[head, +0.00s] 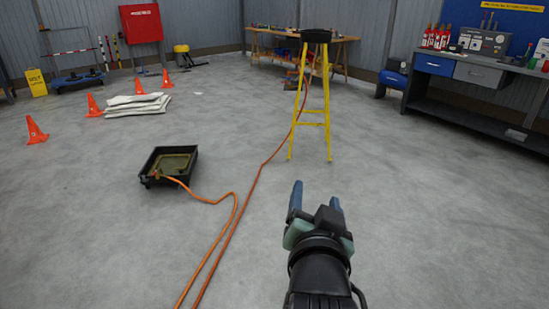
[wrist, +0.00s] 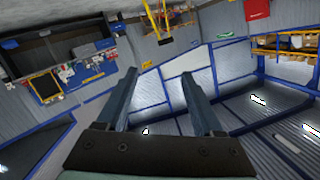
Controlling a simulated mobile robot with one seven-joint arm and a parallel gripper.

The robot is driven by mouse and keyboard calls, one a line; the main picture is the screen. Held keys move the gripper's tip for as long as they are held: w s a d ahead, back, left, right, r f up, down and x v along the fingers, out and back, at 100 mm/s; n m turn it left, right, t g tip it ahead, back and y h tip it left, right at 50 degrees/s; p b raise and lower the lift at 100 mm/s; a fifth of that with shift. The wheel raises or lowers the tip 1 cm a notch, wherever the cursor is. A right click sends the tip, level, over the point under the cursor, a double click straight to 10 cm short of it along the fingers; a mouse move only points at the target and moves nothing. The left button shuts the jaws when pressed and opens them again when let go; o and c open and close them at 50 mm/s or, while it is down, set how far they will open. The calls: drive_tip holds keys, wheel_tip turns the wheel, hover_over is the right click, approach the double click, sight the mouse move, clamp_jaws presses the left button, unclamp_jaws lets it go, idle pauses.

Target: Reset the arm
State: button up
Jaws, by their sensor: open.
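My gripper (head: 315,196) is at the lower right of centre in the head view, held up above the grey floor with its blue fingers pointing away from me. The fingers are apart and nothing is between them. In the wrist view my gripper (wrist: 158,98) shows two spread fingers against blue-framed wall panels and a far wall. No object touches the fingers in either view.
A yellow stool (head: 327,105) with a black top stands ahead. A black tray (head: 150,180) lies left, with orange hoses (head: 245,205) across the floor. Orange cones (head: 36,130) and white sacks (head: 137,104) are farther left. A workbench (head: 480,85) stands right.

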drive_tip(key=s+a+r+n+t+y, duration=0.15)
drive_tip(key=s+r+t, duration=0.3)
drive_tip(key=r, duration=0.75)
drive_tip(key=s+a+r+n+t+p, duration=0.1)
drive_tip(key=s+a+r+n+t, duration=0.2)
drive_tip(key=s+r, duration=0.55)
drive_tip(key=s+a+r+n+t+y, duration=0.1)
drive_tip(key=s+a+r+n+t, duration=0.2)
drive_tip(key=r, duration=1.1)
wheel_tip(320, 180, up, 13)
drive_tip(key=m+t+p, duration=0.1)
drive_tip(key=p, duration=1.3)
drive_tip(key=shift+w+d, duration=0.35)
drive_tip(key=shift+w, duration=0.05)
